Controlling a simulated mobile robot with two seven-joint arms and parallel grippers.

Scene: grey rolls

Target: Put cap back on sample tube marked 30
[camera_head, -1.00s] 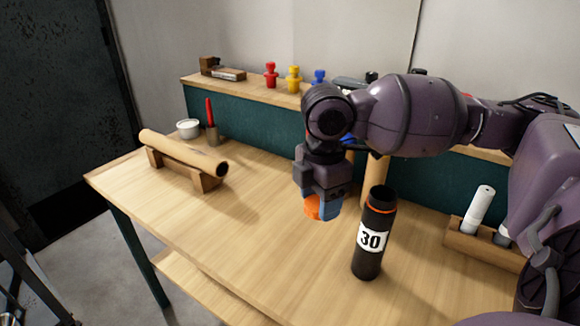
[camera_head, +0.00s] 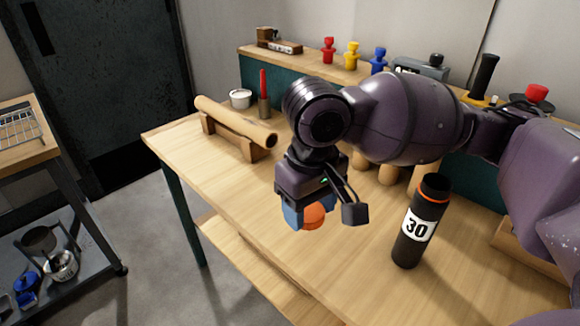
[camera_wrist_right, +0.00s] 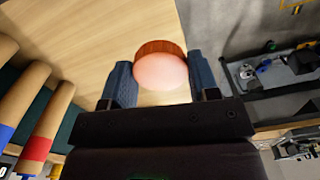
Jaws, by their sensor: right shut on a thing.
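The sample tube (camera_head: 407,247) is black with a white label reading 30. It stands upright on the table, open at the top, with an orange ring just below its mouth. My right gripper (camera_head: 307,216) is shut on an orange cap (camera_head: 314,217), left of the tube and apart from it. The right wrist view shows the orange cap (camera_wrist_right: 161,65) between the blue fingertips, with its pale round face towards the camera. My left gripper is not in view.
A brown roll (camera_head: 235,121) lies on a wooden cradle at the table's back left. A white cup (camera_head: 240,98) and a red-topped tool (camera_head: 263,95) stand behind it. Coloured pegs (camera_head: 352,55) stand on the raised shelf. The table's front (camera_head: 285,255) is clear.

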